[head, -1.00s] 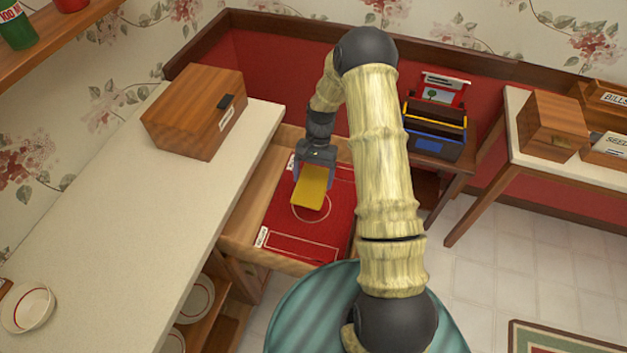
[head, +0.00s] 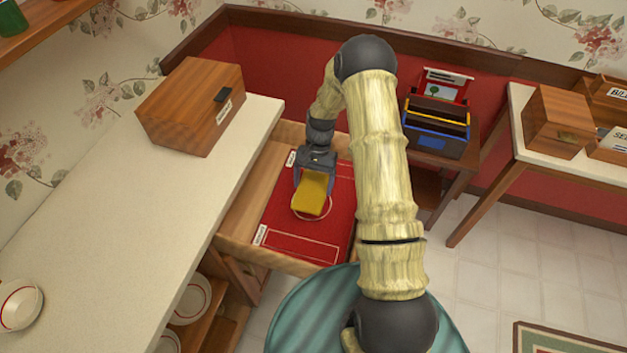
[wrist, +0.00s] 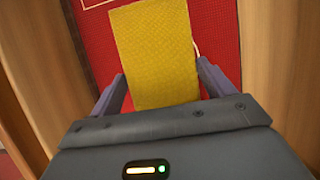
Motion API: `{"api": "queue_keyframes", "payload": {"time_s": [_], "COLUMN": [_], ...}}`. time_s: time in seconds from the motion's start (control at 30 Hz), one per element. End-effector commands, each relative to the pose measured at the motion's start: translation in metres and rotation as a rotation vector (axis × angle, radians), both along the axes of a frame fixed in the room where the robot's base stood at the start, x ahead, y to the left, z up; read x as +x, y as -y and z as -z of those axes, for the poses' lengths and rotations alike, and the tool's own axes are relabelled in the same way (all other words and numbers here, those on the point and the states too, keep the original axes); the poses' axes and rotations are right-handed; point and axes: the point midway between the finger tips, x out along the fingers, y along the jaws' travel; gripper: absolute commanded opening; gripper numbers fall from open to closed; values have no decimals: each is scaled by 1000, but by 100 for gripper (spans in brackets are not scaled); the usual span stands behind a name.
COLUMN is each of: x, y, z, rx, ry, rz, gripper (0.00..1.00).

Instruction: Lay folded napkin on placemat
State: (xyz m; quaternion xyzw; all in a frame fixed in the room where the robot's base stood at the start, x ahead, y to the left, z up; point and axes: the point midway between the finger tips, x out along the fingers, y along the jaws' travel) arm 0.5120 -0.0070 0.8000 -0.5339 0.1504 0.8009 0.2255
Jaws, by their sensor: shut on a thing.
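A yellow folded napkin (head: 312,193) is in my gripper (head: 314,178), over the red placemat (head: 285,237). In the wrist view the napkin (wrist: 155,50) lies between the two fingers of my gripper (wrist: 163,90), which are shut on its sides. The placemat (wrist: 217,40) shows below and beside it. The placemat has a pale circle outline and white labels, and the napkin covers part of the circle. I cannot tell whether the napkin touches the placemat or hangs just above it.
The placemat lies inside an open wooden drawer (head: 236,228). A pale counter (head: 100,225) with a wooden box (head: 185,110) stands left. A small table with a black, blue and yellow organizer (head: 436,128) stands right. Bowls (head: 18,303) are at lower left.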

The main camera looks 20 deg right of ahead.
Motion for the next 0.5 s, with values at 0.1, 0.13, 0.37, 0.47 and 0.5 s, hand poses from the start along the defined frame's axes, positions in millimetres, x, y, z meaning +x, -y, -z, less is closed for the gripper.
{"api": "queue_keyframes", "payload": {"time_s": [0.1, 0.13, 0.37, 0.47, 0.5], "x": [0, 0, 0, 0, 0], "y": [0, 0, 0, 0, 0], "z": [12, 14, 19, 18, 18], "rx": [1, 1, 0, 0, 0], "ry": [-1, -1, 0, 0, 0], "rz": [0, 0, 0, 0, 0], "gripper": [54, 54, 54, 54, 54]}}
